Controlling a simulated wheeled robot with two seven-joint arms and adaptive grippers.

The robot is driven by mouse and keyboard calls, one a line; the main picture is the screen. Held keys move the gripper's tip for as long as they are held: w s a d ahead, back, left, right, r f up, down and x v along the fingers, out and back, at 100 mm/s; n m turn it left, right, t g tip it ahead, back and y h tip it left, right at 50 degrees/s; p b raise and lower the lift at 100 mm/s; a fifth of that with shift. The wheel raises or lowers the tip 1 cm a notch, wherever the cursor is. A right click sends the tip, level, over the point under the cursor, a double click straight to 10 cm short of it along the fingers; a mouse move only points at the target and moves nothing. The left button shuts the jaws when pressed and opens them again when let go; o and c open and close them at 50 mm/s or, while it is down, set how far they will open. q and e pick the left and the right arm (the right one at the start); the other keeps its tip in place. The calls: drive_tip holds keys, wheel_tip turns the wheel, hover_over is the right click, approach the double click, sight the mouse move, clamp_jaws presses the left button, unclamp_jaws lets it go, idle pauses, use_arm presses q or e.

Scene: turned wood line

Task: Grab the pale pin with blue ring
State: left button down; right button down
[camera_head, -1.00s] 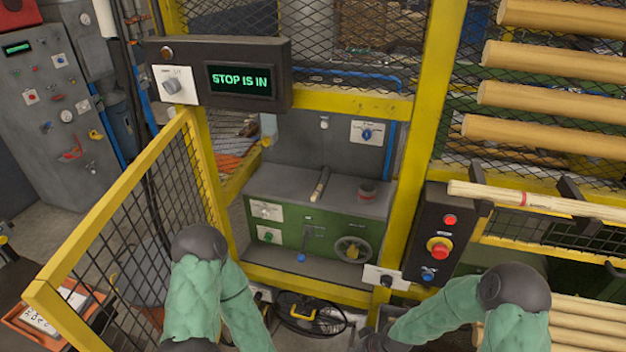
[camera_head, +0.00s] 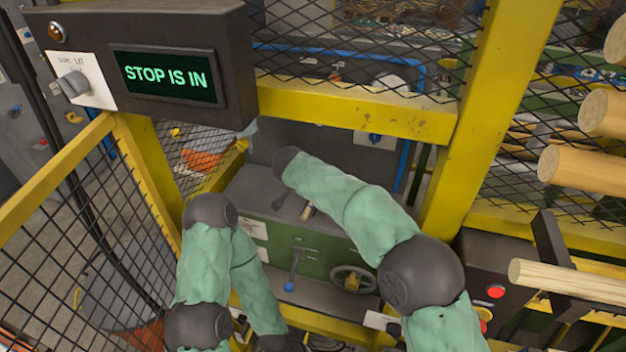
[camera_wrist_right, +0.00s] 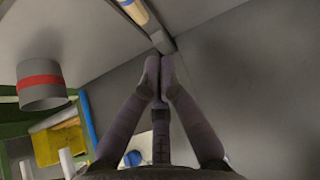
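A pale, stick-like end (camera_head: 307,212) shows on the grey machine top in the head view; my right arm covers the rest. In the right wrist view a pale yellowish piece with a blue part beside it (camera_wrist_right: 136,14) lies at the top edge, against a grey bar; I take it for the pin. Most of it is out of frame. My right gripper (camera_wrist_right: 160,62) is over the machine top, its fingertips together with nothing seen between them, apart from the pale piece. My left gripper is not visible; the left arm is low at the fence.
A grey cylinder with a red band (camera_wrist_right: 40,85) stands on the machine top. Yellow fence posts and a yellow crossbar (camera_head: 350,108) frame the opening my right arm passes through. A "STOP IS IN" display box (camera_head: 165,76) hangs upper left. A pale rod (camera_head: 570,280) sticks out at right.

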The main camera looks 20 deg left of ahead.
sight(309, 208)
drive_tip(key=shift+s+f, duration=0.1)
drive_tip(key=shift+s, duration=0.1)
drive_tip(key=x, duration=0.9)
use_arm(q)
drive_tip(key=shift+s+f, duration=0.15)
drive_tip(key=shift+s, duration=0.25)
